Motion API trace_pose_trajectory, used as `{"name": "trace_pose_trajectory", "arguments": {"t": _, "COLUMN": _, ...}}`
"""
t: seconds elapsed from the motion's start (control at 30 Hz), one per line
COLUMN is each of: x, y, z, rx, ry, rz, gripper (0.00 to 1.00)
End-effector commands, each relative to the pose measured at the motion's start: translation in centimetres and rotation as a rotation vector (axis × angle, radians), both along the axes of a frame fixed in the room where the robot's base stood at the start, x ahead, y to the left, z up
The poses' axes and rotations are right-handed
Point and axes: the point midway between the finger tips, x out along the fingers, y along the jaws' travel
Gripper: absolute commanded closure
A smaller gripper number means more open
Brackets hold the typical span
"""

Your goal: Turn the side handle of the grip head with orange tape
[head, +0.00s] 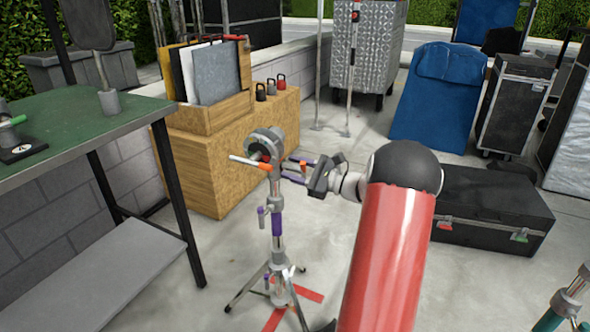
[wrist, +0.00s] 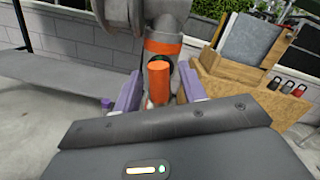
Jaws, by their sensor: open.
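The grey grip head (head: 265,143) sits on top of an upright stand (head: 277,240). In the wrist view, the grip head (wrist: 166,18) shows an orange tape band (wrist: 163,47). Below the band, an orange side handle (wrist: 158,82) points toward the camera. My gripper (head: 292,169) reaches the head from the right. In the wrist view, the purple-padded fingers of my gripper (wrist: 160,92) are open, one on each side of the handle, with visible gaps. The fingers' lower parts are hidden by the gripper body.
A green-topped table (head: 75,125) stands at the left and a wooden crate (head: 225,150) behind the stand. A black case (head: 490,210) lies at the right. The stand's legs spread over red floor tape (head: 308,294). Concrete floor is clear left of the stand.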

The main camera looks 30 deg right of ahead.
Motion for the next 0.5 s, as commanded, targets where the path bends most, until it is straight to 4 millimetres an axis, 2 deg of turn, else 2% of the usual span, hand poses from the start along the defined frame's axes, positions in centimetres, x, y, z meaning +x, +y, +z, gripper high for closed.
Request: {"name": "trace_pose_trajectory", "arguments": {"t": 0.5, "x": -5.9, "y": -4.1, "z": -0.8, "rx": 0.000, "ry": 0.001, "rz": -0.003, "gripper": 0.59}}
